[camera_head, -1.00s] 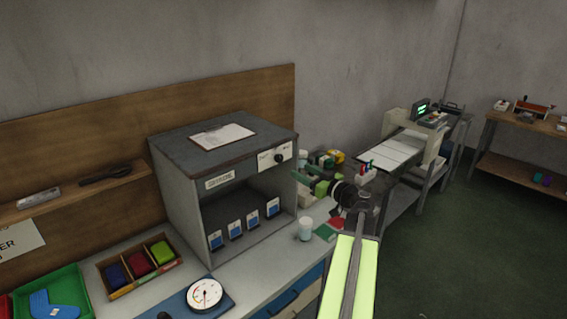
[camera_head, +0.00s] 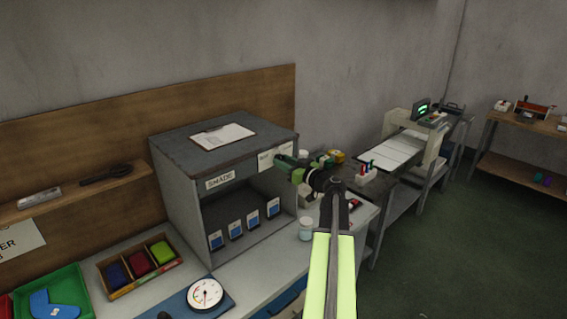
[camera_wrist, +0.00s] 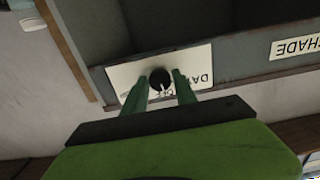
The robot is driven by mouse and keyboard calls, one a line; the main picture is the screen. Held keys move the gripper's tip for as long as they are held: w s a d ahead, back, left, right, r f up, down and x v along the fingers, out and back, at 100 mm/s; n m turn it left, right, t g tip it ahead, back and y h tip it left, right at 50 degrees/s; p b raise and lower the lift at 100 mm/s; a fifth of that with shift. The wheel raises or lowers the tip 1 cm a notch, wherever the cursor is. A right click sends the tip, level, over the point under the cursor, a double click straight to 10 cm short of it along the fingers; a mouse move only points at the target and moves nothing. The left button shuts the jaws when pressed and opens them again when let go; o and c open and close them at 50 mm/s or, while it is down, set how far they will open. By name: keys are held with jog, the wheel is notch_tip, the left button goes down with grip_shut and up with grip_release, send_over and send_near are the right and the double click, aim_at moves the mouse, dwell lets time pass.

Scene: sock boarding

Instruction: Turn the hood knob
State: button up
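The hood (camera_head: 210,150) is a grey box with an open front standing on the bench. Its black knob (camera_wrist: 160,80) sits on a white label plate (camera_wrist: 125,75) with partly readable lettering in the wrist view. A white pointer line shows on the knob. My gripper (camera_wrist: 160,78) has its two green fingers on either side of the knob, open, with a narrow gap showing at each side. In the head view my gripper (camera_head: 279,161) is at the hood's upper right front and hides the knob and part of the plate (camera_head: 267,158).
A SHADE label (camera_head: 220,180) is on the hood's front edge. Blue-and-white cards (camera_head: 236,230) stand inside. A white cup (camera_head: 306,229) is on the bench below my arm. A clipboard (camera_head: 222,136) lies on the hood's top. A dial gauge (camera_head: 205,293) is in front.

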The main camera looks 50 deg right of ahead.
grip_shut()
jog(key=shift+m, duration=1.1)
jog(key=shift+o, duration=2.4)
grip_release()
jog(key=s+a, duration=0.1)
jog(key=s, duration=1.6)
jog(key=shift+s+a, duration=0.15)
jog(key=shift+s, duration=0.05)
